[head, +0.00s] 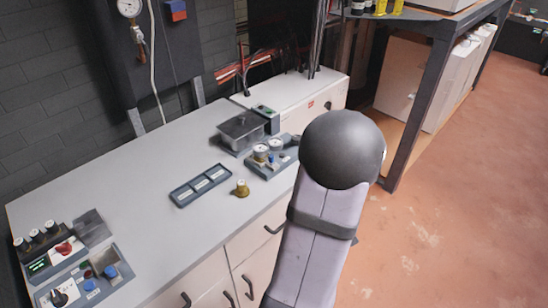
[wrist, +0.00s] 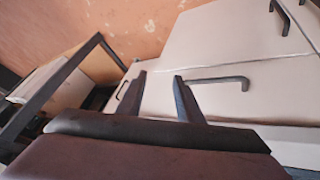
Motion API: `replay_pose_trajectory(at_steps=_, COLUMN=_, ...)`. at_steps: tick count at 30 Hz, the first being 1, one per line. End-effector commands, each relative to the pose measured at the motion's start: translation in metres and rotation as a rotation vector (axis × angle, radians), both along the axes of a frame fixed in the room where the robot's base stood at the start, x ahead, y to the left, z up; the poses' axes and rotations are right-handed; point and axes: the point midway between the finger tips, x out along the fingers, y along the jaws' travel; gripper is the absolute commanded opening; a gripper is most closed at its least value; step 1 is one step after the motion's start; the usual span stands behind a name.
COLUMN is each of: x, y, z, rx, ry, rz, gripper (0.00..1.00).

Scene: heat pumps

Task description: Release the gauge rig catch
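On the worktop in the head view stands a small grey unit (head: 270,158) with two round, pale-topped parts, perhaps gauges, and a blue part. Its right end is close to my arm in the picture. A round white dial gauge (head: 129,7) with brass fittings hangs on the dark wall panel. I cannot tell which of these is the gauge rig, and no catch can be made out. My gripper (wrist: 160,82) shows in the wrist view with its two fingers apart and nothing between them, in front of pale cabinet fronts. In the head view my arm hides it.
The worktop (head: 150,220) also holds a three-slot tray (head: 200,185), a small brass piece (head: 242,188), a lidded grey bin (head: 242,130) and control boxes (head: 70,265) at the left. Cabinet handles (wrist: 217,81) project from the fronts. A dark-framed shelf (head: 415,100) stands right.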

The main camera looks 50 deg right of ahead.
Motion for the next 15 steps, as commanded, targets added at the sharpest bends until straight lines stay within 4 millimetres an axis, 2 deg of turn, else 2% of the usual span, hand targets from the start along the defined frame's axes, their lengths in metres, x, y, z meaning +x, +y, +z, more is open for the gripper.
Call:
replay_pose_trajectory(at_steps=1, x=0.023, y=-0.006, z=0.013, rx=-0.045, ry=-0.072, rz=0.062, gripper=0.33)
replay_pose_trajectory(at_steps=3, x=0.055, y=-0.008, z=0.034, rx=-0.095, ry=-0.185, rz=0.148, gripper=0.33)
replay_pose_trajectory(at_steps=6, x=0.093, y=0.001, z=0.061, rx=-0.129, ry=-0.335, rz=0.255, gripper=0.33)
replay_pose_trajectory(at_steps=10, x=0.125, y=0.020, z=0.090, rx=-0.131, ry=-0.499, rz=0.346, gripper=0.33)
replay_pose_trajectory(at_steps=15, x=0.143, y=0.032, z=0.116, rx=-0.115, ry=-0.641, rz=0.371, gripper=0.33)
